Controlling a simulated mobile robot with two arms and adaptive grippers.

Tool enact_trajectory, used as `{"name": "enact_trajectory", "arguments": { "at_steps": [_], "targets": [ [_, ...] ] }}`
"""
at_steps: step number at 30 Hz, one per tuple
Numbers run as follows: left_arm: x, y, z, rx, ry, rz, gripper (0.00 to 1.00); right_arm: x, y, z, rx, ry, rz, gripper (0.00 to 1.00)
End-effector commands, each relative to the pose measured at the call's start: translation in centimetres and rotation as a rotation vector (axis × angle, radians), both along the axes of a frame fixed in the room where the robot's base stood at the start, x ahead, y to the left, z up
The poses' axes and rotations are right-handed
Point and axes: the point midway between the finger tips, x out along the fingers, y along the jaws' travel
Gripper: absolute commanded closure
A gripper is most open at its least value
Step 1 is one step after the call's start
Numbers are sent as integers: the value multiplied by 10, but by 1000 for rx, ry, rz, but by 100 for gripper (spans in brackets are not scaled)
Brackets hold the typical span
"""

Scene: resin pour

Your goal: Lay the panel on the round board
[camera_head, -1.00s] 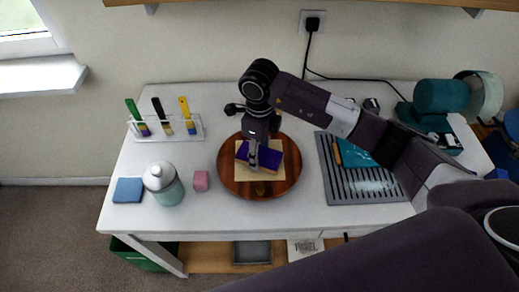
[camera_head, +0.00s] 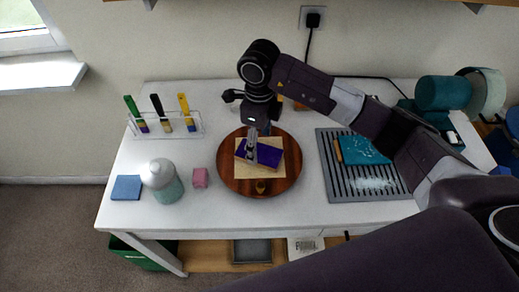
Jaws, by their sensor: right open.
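The round brown board (camera_head: 231,174) lies flat on the white table. A pale square sheet (camera_head: 273,174) lies on it. A purple panel (camera_head: 269,155) with a light edge rests at the sheet's upper part, slightly turned. My right gripper (camera_head: 252,157) points down over the left part of the panel. Its jaws are open and hide a little of the panel; I cannot tell whether they touch it. My left gripper is not in view.
A grey slatted rack (camera_head: 346,188) with a teal piece (camera_head: 366,151) stands right of the board. A pink block (camera_head: 200,178), a capped bottle (camera_head: 165,184), a blue square (camera_head: 126,188) and a brush holder (camera_head: 151,132) stand left. The front table strip is clear.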

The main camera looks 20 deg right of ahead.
Motion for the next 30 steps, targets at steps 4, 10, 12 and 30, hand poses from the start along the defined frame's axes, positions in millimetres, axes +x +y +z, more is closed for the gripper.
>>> {"name": "enact_trajectory", "arguments": {
  "at_steps": [4, 10, 12, 30],
  "targets": [
    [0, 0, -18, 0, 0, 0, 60, 2, 0, 32, 1, -8, 0, 32],
    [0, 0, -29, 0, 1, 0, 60, 1, 0, 70, 0, -5, 0, 32],
    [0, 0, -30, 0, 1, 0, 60, 1, 0, 78, 0, -3, -1, 32],
    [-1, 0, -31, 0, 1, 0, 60, 0, 0, 90, 0, 0, -1, 32]
  ]
}}
